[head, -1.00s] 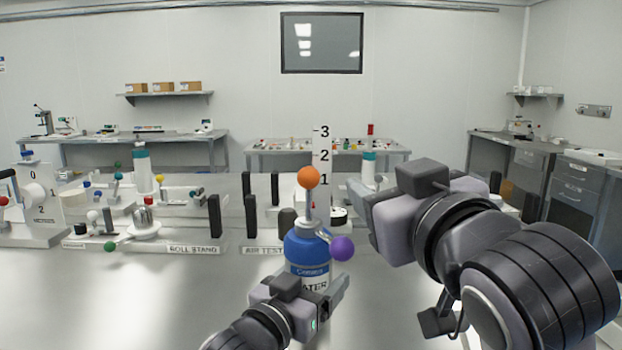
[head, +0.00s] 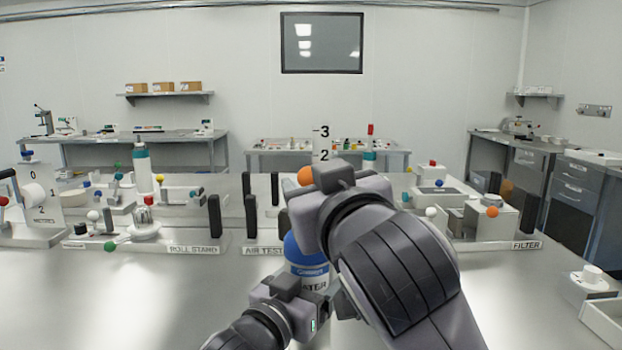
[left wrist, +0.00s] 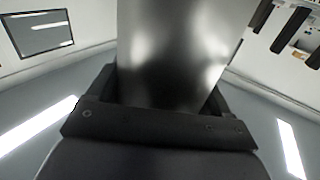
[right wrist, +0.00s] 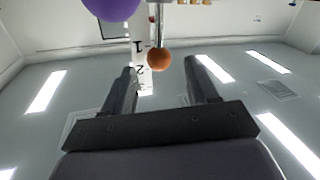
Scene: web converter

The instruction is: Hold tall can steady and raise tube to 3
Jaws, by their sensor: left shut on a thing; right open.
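The tall can (head: 308,268) is blue-topped with a WATER label, and stands upright on the table in the head view. My left gripper (head: 300,297) is shut on its lower body, whose shiny grey side (left wrist: 170,55) fills the left wrist view. The tube (right wrist: 161,28) carries an orange ball (head: 305,176). A number scale (head: 322,143) stands behind; 2 and 3 show in the head view, while 1 is hidden. My right gripper (right wrist: 161,68) is open, with the orange ball (right wrist: 159,60) appearing between its fingertips; contact is unclear. My right arm hides much of the can.
A purple ball (right wrist: 112,6) shows close at the top of the right wrist view. Black posts (head: 250,215) stand left of the can. A roll stand (head: 145,232) is at left and a filter unit (head: 490,220) at right. The front left table is clear.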

